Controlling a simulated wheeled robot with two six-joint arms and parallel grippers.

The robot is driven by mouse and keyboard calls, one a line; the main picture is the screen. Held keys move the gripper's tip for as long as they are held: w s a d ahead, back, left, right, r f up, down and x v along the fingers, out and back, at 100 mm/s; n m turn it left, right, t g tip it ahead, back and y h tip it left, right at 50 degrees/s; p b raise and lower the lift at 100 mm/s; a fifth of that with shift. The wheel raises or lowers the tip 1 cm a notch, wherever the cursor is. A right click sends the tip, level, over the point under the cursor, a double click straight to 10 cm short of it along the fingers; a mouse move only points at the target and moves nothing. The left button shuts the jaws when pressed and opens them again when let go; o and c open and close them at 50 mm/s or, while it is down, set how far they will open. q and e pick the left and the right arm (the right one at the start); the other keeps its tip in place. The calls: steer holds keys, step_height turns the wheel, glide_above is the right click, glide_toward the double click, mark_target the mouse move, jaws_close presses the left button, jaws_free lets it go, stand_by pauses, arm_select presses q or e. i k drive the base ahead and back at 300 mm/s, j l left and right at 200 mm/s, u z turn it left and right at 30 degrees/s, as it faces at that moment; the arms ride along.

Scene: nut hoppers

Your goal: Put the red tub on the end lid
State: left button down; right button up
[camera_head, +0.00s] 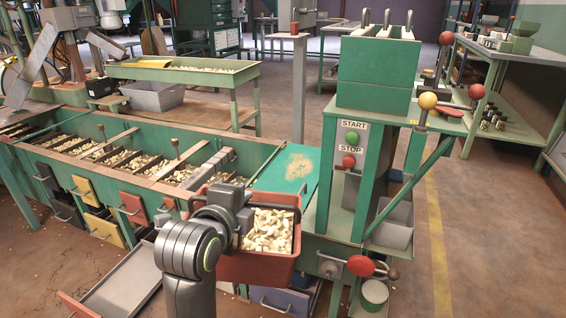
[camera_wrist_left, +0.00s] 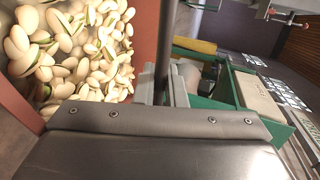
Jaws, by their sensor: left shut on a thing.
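The red tub (camera_head: 258,269) is full of pale nuts and hangs in front of the row of hoppers, its back rim overlapping the end lid's near edge in the picture. My left gripper (camera_head: 241,213) is shut on the tub's left side and holds it roughly level. In the left wrist view the tub's red wall (camera_wrist_left: 146,38) and nuts fill the upper left. The end lid (camera_head: 285,168) is a flat green panel with a worn tan patch, at the right end of the hoppers; its top is bare. My right gripper is not in view.
A green machine (camera_head: 376,85) with START and STOP buttons stands just right of the lid. A red knob (camera_head: 361,265) juts out low at its front. An open grey drawer (camera_head: 122,281) lies below left of the tub. Open hoppers with nuts (camera_head: 110,156) run left.

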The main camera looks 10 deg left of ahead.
mark_target(307, 165)
steer(key=j, duration=0.7)
steer(key=i+j, duration=0.1)
steer(key=j, duration=0.6)
steer(key=j+z, duration=0.4)
steer(key=j, duration=0.4)
steer(key=z, duration=0.85)
